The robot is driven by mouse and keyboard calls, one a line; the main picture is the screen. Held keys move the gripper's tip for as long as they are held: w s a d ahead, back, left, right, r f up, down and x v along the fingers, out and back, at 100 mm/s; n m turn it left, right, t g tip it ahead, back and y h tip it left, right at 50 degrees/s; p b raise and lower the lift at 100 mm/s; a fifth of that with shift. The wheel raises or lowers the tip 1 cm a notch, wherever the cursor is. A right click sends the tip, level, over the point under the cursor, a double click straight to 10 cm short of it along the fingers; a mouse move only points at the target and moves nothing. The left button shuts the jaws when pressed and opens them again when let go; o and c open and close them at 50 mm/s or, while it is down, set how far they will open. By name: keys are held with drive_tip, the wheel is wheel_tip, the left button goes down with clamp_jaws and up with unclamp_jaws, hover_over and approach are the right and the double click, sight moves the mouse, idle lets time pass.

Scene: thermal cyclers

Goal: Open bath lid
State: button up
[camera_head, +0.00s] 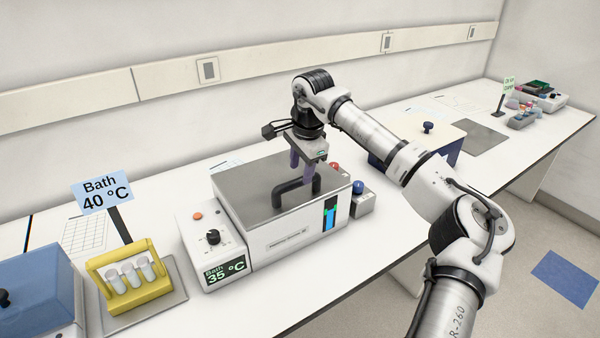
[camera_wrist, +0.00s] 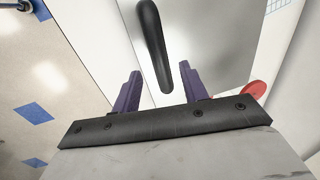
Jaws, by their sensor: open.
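The water bath is a white box with a flat grey metal lid (camera_head: 247,185), and the lid lies closed on the bath body (camera_head: 285,238). A black arched handle (camera_head: 291,193) stands on the lid near its front edge. It also shows in the wrist view (camera_wrist: 152,45). My gripper (camera_head: 305,172) has purple fingers and hangs over the lid close to the handle. In the wrist view my gripper (camera_wrist: 158,85) is open, with the handle's near end between the lines of its two fingers. I cannot tell whether the fingers touch the handle.
A control unit (camera_head: 213,240) reading "Bath 35 °C" is at the bath's left. A yellow rack (camera_head: 128,275) with tubes stands farther left by a "Bath 40 °C" sign (camera_head: 103,193). Red (camera_head: 335,168) and blue (camera_head: 358,187) buttons are at the right. A lidded blue box (camera_head: 440,142) is beyond.

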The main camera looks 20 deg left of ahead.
sight(299, 179)
drive_tip(key=shift+w+a+f+p, duration=0.1)
drive_tip(key=shift+a+f+p, duration=0.05)
drive_tip(key=shift+f, duration=0.75)
drive_tip(key=shift+w+a+f+p, duration=0.1)
drive_tip(key=shift+a+f+p, duration=0.05)
drive_tip(key=shift+f, duration=0.7)
clamp_jaws()
